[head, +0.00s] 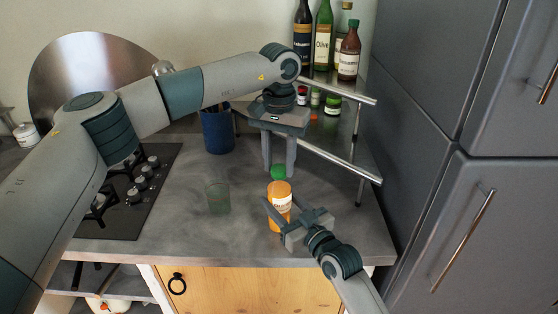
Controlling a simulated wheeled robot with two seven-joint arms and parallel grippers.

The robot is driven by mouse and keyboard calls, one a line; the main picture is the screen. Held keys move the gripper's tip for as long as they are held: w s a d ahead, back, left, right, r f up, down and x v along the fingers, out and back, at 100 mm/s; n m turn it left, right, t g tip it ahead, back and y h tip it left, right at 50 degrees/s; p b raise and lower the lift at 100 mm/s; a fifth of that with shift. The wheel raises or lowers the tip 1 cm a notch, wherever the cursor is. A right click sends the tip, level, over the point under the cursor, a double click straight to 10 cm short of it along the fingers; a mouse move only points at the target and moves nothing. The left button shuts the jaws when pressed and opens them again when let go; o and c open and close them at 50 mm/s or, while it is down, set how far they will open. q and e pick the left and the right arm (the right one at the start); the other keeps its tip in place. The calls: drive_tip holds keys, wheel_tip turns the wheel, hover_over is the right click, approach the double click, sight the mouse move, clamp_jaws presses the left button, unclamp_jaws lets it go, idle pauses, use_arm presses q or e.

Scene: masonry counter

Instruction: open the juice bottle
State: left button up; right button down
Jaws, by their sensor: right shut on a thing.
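The juice bottle (279,198) is orange with a pale label and stands upright near the counter's front edge. Its green cap (278,172) sits at the bottle's top. My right gripper (276,214) comes from the lower right and is shut on the bottle's body, one finger on each side. My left gripper (279,173) points straight down from above. Its two fingers are apart, one on each side of the cap. Any small gap between fingers and cap is hard to make out.
A greenish glass (218,198) stands left of the bottle, and a blue utensil cup (217,130) stands behind it. A metal corner rack (340,160) with several bottles and jars is at the back right. A black hob (130,205) is at left. Grey cabinets (490,200) flank the right.

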use_arm(q)
drive_tip(key=c, duration=0.6)
